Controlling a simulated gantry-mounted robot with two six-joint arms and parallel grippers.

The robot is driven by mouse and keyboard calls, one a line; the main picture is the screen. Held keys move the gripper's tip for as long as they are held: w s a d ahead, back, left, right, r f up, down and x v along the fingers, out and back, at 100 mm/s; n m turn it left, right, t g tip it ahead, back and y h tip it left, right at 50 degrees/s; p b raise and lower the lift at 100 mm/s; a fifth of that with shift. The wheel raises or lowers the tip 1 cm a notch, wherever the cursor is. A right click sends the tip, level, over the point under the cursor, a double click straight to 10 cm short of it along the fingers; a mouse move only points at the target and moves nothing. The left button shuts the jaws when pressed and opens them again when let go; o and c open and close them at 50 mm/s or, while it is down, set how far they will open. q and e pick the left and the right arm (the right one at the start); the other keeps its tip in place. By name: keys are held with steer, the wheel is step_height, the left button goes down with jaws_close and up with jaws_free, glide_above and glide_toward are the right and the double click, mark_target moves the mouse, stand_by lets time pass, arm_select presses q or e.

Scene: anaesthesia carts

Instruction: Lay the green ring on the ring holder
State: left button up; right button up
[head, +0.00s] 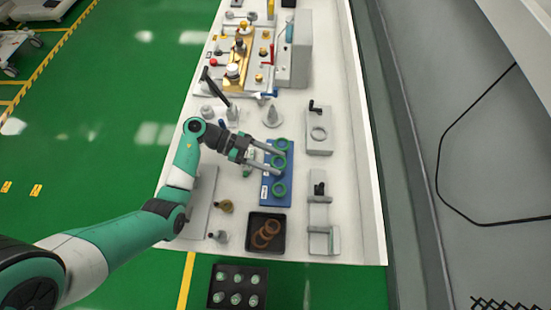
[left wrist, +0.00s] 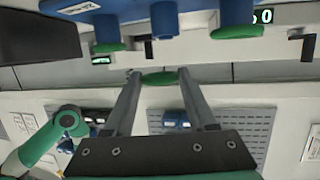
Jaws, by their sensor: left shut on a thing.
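The ring holder is a blue block (head: 268,187) with a row of round blue posts. In the left wrist view, which looks upside down, its middle post (left wrist: 164,18) is bare on top. My left gripper (head: 282,160) is shut on a green ring (left wrist: 160,80) and holds it level, in line with the middle post, with a visible gap between them. A second green ring (head: 279,189) lies on the near post and a third green ring (head: 282,144) on the far post. My right gripper is not in view.
A black tray with brown rings (head: 266,232) stands just nearer than the holder. Grey fixtures (head: 319,140) stand to its right, and a grey cone (head: 271,116) is beyond it. A black tray with several greenish pieces (head: 238,286) is at the bottom.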

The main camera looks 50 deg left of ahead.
arm_select(q)
steer(key=f+b, duration=0.1)
steer(key=w+f+b, duration=0.1)
steer(key=f, duration=0.1)
steer(key=shift+w+a+f, duration=0.15)
steer(key=shift+f, duration=0.3)
steer(key=shift+f, duration=0.15)
steer(key=o, duration=1.3)
